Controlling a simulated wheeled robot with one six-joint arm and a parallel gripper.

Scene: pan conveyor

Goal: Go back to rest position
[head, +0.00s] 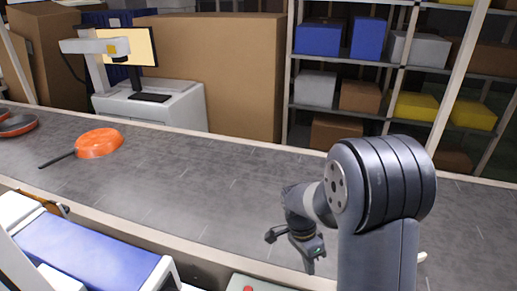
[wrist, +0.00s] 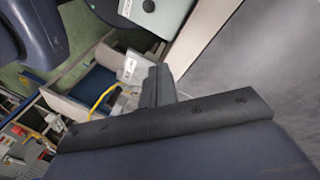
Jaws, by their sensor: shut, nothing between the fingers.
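My gripper (head: 292,250) hangs over the near side of the grey conveyor in the head view, right of centre, below my bent dark arm. In the wrist view its dark fingers (wrist: 155,88) are together with nothing between them. An orange pan (head: 98,144) with a dark handle lies upside down on the conveyor (head: 190,185) at the left, well away from my gripper. More pans (head: 17,123) sit at the far left edge, partly cut off.
Behind the conveyor are a white machine (head: 160,107) with a monitor, a large cardboard box (head: 215,70) and shelves with bins (head: 318,38). A blue-topped unit (head: 85,250) stands at the near left. The conveyor's middle is clear.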

